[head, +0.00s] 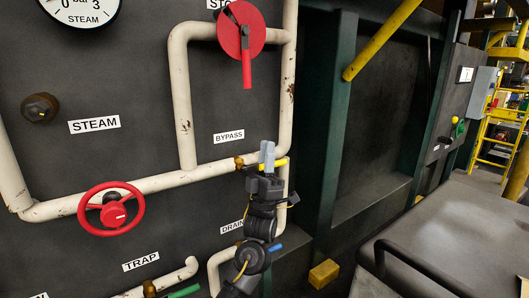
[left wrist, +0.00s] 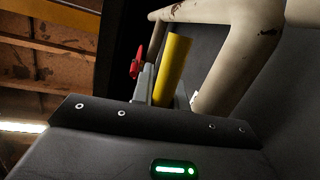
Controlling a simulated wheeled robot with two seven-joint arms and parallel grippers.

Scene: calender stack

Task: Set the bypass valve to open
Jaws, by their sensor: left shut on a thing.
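The bypass valve has a brass body (head: 239,162) on the cream pipe, below and to the right of the BYPASS label (head: 229,136). Its yellow lever (head: 282,161) points right, roughly in line with the pipe. My left gripper (head: 267,154) is shut on the yellow lever, with its grey fingers upright across it. The fingers hide the middle of the lever. In the left wrist view the yellow lever (left wrist: 173,70) stands up beside the grey fingers. My right gripper is not in view.
A red disc with a red lever (head: 246,68) is above. A red handwheel (head: 112,208) is at the left. A green lever (head: 184,292) and a blue-tipped part (head: 275,247) are lower down. Cream pipes (head: 183,100) surround the valve. A grey bench (head: 470,230) is at the right.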

